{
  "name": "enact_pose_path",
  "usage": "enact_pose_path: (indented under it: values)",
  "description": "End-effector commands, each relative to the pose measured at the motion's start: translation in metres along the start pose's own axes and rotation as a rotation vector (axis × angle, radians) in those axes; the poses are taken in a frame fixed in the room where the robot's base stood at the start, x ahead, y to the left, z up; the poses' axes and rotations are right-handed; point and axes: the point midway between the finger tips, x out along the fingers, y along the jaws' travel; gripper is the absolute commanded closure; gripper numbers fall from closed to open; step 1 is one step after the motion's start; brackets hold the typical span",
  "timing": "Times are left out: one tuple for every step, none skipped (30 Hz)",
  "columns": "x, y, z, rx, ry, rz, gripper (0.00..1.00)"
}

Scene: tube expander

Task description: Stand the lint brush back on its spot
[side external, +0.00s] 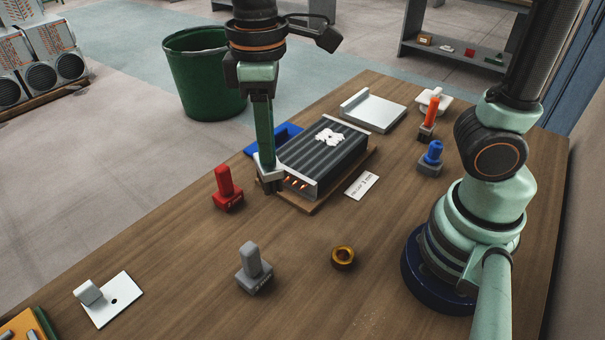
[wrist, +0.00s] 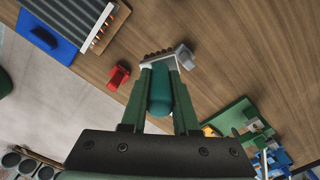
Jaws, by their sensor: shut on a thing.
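My gripper (side external: 268,168) points down at the near left corner of the finned block, with its fingers closed. In the wrist view my gripper (wrist: 160,85) has a rounded teal handle (wrist: 160,97) between its fingers. A dark, bumpy head (wrist: 158,54) shows past the fingertips; I take handle and head to be the lint brush. In the side view only a dark lower part (side external: 271,184) of it shows, low by the block; I cannot tell whether it touches the table. White lint (side external: 330,137) lies on the finned block (side external: 322,156). No spot is clearly marked as the brush's.
A red upright piece (side external: 226,190) stands left of my gripper and a grey one (side external: 254,268) in front. A brass ring (side external: 343,257), a label card (side external: 362,185) and a white plate with a hole (side external: 116,300) lie around. Blue (side external: 431,157) and orange (side external: 432,113) pieces stand right.

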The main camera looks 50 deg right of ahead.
Motion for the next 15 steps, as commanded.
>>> enact_pose_path:
  values:
    - [0.000, -0.022, -0.002, -0.087, 0.000, 0.000, 1.00]
    - [0.000, -0.033, -0.003, -0.135, 0.000, 0.000, 1.00]
    - [0.000, -0.048, -0.003, -0.199, 0.001, 0.000, 1.00]
    - [0.000, -0.059, -0.003, -0.247, 0.001, 0.000, 1.00]
    - [0.000, -0.070, -0.002, -0.294, 0.001, 0.000, 1.00]
    - [0.000, -0.085, -0.001, -0.355, 0.002, 0.000, 1.00]
    - [0.000, -0.095, 0.001, -0.398, 0.002, 0.000, 1.00]
    - [0.000, -0.104, 0.003, -0.440, 0.002, 0.000, 1.00]
    - [0.000, -0.116, 0.005, -0.492, 0.002, 0.000, 1.00]
    - [0.000, -0.124, 0.007, -0.528, 0.002, 0.000, 1.00]
    - [0.000, -0.132, 0.009, -0.562, 0.002, 0.000, 1.00]
    - [0.000, -0.141, 0.012, -0.603, 0.001, 0.000, 1.00]
    - [0.000, -0.147, 0.014, -0.631, 0.001, 0.000, 1.00]
    - [0.000, -0.153, 0.016, -0.658, 0.001, 0.000, 1.00]
    - [0.000, -0.160, 0.019, -0.692, 0.001, 0.000, 1.00]
